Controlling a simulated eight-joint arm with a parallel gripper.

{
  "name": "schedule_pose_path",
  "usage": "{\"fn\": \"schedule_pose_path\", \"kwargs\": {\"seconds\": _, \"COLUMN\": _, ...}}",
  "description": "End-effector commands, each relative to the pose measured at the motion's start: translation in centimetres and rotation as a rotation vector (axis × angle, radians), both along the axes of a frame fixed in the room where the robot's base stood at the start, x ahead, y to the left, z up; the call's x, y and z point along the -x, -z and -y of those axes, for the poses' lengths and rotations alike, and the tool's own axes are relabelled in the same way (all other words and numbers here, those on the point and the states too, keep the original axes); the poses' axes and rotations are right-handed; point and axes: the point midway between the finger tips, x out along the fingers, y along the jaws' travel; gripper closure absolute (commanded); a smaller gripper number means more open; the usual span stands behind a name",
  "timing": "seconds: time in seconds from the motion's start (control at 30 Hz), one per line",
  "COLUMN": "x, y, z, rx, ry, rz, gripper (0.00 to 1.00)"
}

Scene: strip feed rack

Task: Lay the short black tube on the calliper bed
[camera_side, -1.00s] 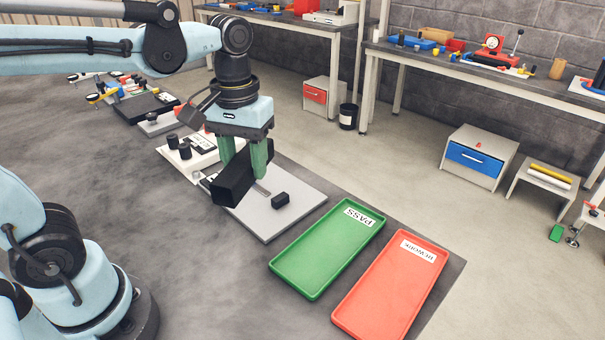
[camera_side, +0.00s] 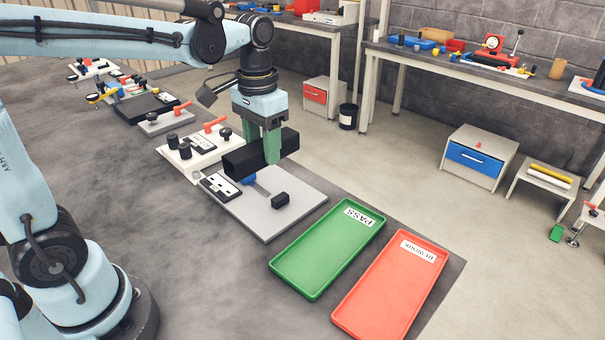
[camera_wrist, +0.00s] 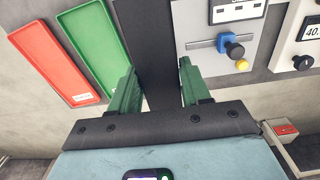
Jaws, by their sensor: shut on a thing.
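The black tube (camera_side: 245,157) is a dark square-section bar. My gripper (camera_side: 262,152) is shut on it, with one green finger on each side, and holds it level above the grey plate. In the wrist view, the tube (camera_wrist: 158,45) runs up the picture between the green fingers (camera_wrist: 158,72). The grey plate (camera_side: 300,207), which looks like the calliper bed, has a slot, a small black block (camera_side: 280,200), a blue part (camera_side: 248,180) and a display (camera_side: 220,187). The tube hides part of the plate's far side. The wrist view shows the plate (camera_wrist: 200,30) right of the tube.
A green PASS tray (camera_side: 328,250) and a red REWORK tray (camera_side: 390,285) lie empty to the right of the plate. A white gauge unit (camera_side: 200,150) with black knobs stands close on the left. Further fixtures (camera_side: 150,105) stand behind it. Bare dark bench lies in front.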

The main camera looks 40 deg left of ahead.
Motion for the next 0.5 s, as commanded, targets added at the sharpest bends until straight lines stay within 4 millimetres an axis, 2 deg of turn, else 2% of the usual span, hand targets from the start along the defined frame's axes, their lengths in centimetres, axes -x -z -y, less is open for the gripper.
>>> {"fn": "schedule_pose_path", "kwargs": {"seconds": 0.1, "x": -1.8, "y": 2.4, "z": -1.7, "rx": 0.000, "ry": -0.005, "rz": 0.000, "gripper": 0.98}}
{"fn": "schedule_pose_path", "kwargs": {"seconds": 0.3, "x": -3.7, "y": 6.0, "z": -4.2, "rx": 0.000, "ry": -0.004, "rz": 0.000, "gripper": 0.98}}
{"fn": "schedule_pose_path", "kwargs": {"seconds": 0.5, "x": -4.4, "y": 8.0, "z": -5.5, "rx": 0.000, "ry": -0.002, "rz": 0.000, "gripper": 0.98}}
